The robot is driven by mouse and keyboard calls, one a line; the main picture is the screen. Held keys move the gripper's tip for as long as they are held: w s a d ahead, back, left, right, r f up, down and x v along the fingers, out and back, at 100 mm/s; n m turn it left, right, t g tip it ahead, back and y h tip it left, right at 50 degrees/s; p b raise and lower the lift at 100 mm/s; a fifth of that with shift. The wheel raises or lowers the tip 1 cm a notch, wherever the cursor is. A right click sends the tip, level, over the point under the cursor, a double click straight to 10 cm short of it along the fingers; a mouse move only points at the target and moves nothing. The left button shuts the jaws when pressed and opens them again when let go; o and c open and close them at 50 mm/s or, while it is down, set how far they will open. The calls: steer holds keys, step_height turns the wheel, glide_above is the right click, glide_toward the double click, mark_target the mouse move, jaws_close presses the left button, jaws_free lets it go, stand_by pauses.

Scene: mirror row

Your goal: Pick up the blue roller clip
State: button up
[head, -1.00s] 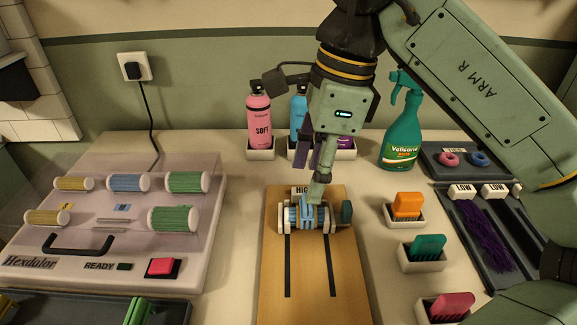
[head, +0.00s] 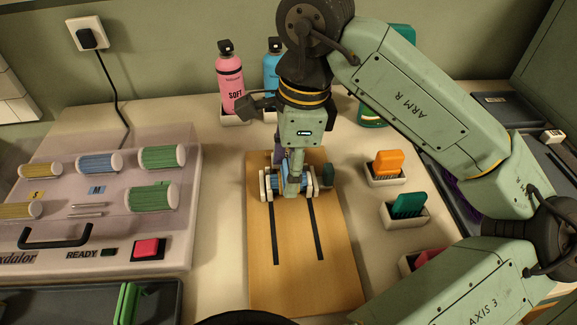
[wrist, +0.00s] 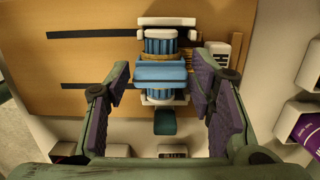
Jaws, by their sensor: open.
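The blue roller clip (wrist: 160,75) is a smooth light-blue band across a ribbed blue roller (wrist: 159,43). In the wrist view it lies between the two purple-padded fingers of my gripper (wrist: 160,92), with a gap on each side. In the head view my gripper (head: 292,190) points down at the roller, and its finger hides most of the clip. My gripper is open and holds nothing. The roller rests in a white holder (head: 267,187) on a wooden board (head: 295,285) with two dark strips.
A dark green knob (head: 327,175) sits right of the roller. Pink (head: 231,85) and blue (head: 273,65) bottles stand behind. Orange (head: 388,163) and teal (head: 408,205) combs stand in holders to the right. A roller case (head: 100,240) is at left. The board's front is clear.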

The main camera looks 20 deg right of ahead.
steer(key=shift+f, duration=0.6)
steer(key=shift+c, duration=0.5)
steer(key=c, duration=0.6)
steer(key=shift+o, duration=0.2)
steer(key=shift+w+r, duration=0.1)
steer(key=r, duration=0.1)
steer(key=r+b, duration=0.1)
steer(key=r, duration=0.1)
steer(key=shift+s+a+r+b, duration=0.1)
steer(key=shift+s+r+b, duration=0.1)
steer(key=shift+b, duration=0.1)
steer(key=s+a+b, duration=0.1)
steer(key=s, duration=0.4)
steer(key=s+a+r+b, duration=0.1)
steer(key=s+a, duration=0.1)
steer(key=s, duration=0.3)
steer(key=s+a+b, duration=0.1)
steer(key=s, duration=0.4)
steer(key=shift+a+r, duration=0.15)
steer(key=shift+r, duration=0.05)
